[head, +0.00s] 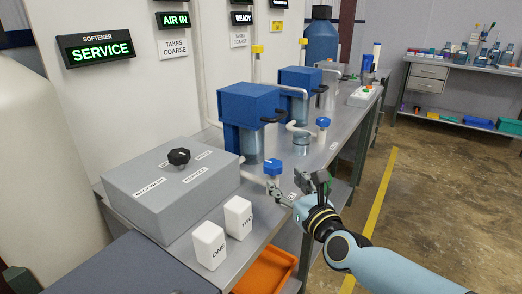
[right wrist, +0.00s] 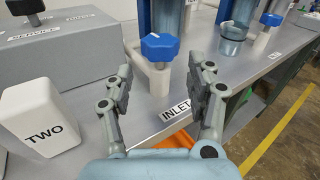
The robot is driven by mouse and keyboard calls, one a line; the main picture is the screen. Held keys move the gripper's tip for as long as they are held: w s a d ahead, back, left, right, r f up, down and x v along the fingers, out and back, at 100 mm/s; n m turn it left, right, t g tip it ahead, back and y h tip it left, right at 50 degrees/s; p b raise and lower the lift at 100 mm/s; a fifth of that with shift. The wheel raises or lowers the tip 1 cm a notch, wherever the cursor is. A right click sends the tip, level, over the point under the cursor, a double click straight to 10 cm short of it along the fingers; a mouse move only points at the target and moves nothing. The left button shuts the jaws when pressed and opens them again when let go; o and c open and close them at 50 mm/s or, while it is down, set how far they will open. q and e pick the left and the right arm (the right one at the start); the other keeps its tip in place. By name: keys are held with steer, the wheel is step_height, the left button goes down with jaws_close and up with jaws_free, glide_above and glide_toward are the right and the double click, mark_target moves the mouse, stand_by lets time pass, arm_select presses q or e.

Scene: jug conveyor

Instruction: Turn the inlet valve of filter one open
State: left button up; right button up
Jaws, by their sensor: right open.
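The near inlet valve has a blue knob (head: 273,167) on a white pipe stub beside the nearer blue filter housing (head: 248,104). In the right wrist view the blue knob (right wrist: 160,46) stands upright just beyond the fingertips, about centred between them. An INLET label (right wrist: 176,110) lies on the bench in front of it. My right gripper (head: 297,187) is open and empty, close to the valve on its near right side; its two fingers (right wrist: 160,82) show apart in the wrist view, not closed on the knob. My left gripper is not in view.
A grey box with a black selector knob (head: 179,157) stands left of the valve. White blocks ONE (head: 208,246) and TWO (head: 238,218) stand in front. Another blue-knobbed valve (head: 322,123) and a second blue housing (head: 300,78) stand farther back. An orange bin (head: 265,272) is below.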

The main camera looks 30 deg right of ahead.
mark_target(269, 159)
steer(key=shift+w+d+r+m, duration=0.15)
steer(key=shift+w+r, duration=0.15)
steer(key=shift+w, duration=0.2)
steer(key=shift+w+r+m, duration=0.15)
steer(key=shift+w+r, duration=0.15)
steer(key=shift+w, duration=0.2)
steer(key=w, duration=0.2)
steer(key=w+d, duration=0.1)
steer(key=w, duration=0.5)
steer(key=shift+w+d+f+b, duration=0.1)
steer(key=shift+w+d+b, duration=0.1)
steer(key=shift+d+b, duration=0.2)
steer(key=shift+w, duration=0.35)
steer(key=shift+w+d, duration=0.1)
steer(key=shift+w, duration=0.2)
jaws_close()
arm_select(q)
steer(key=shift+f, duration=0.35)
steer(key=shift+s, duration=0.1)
arm_select(e)
steer(key=shift+f, duration=0.15)
